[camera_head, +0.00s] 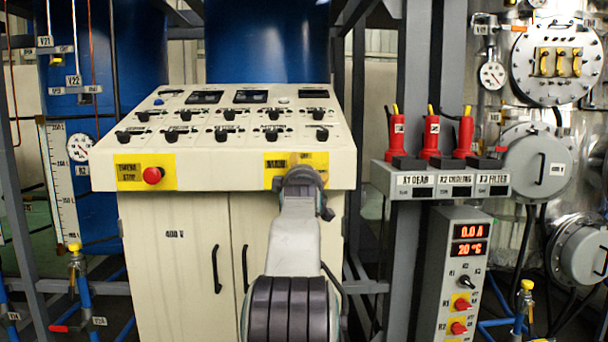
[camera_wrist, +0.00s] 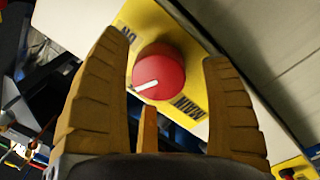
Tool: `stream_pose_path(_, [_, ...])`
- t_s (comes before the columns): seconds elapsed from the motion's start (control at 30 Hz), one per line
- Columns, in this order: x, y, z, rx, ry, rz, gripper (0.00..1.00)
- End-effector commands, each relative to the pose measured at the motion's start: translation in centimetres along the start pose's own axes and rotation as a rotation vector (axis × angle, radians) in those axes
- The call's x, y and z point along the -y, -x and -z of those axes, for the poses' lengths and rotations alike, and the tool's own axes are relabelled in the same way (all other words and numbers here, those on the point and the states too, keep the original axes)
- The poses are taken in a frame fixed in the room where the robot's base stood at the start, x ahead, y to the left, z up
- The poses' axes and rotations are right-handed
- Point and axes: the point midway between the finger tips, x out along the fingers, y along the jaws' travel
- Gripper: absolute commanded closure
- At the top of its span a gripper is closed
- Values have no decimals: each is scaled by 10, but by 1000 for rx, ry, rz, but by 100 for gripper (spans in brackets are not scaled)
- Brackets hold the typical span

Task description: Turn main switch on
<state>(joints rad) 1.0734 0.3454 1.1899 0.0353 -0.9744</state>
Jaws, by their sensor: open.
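The main switch is a round red knob (camera_wrist: 160,72) with a white pointer line, on a yellow plate (camera_wrist: 150,22) in the wrist view. The line points to the lower left of the picture. An "ON" label shows at the knob's upper left and a "MAIN" label at its lower right. My gripper (camera_wrist: 167,50) is open, with one orange-brown finger on each side of the knob. Gaps show between fingers and knob; I cannot tell their depth. In the head view, my arm hides the knob in front of the yellow plate (camera_head: 318,163) on the control cabinet (camera_head: 225,155).
A red emergency stop button (camera_head: 153,175) sits on the cabinet's left yellow plate. Small black knobs cover the sloped panel above. Cabinet doors with black handles (camera_head: 217,268) are below. To the right are red plugs (camera_head: 431,135) and a control box (camera_head: 462,270) with red displays.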

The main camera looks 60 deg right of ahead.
Motion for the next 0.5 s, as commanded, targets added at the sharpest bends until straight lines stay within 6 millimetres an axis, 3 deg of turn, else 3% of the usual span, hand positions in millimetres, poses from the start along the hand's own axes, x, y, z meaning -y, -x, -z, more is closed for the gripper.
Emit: stream_pose_path(0.5, [0,-8,0,0,1,1,25])
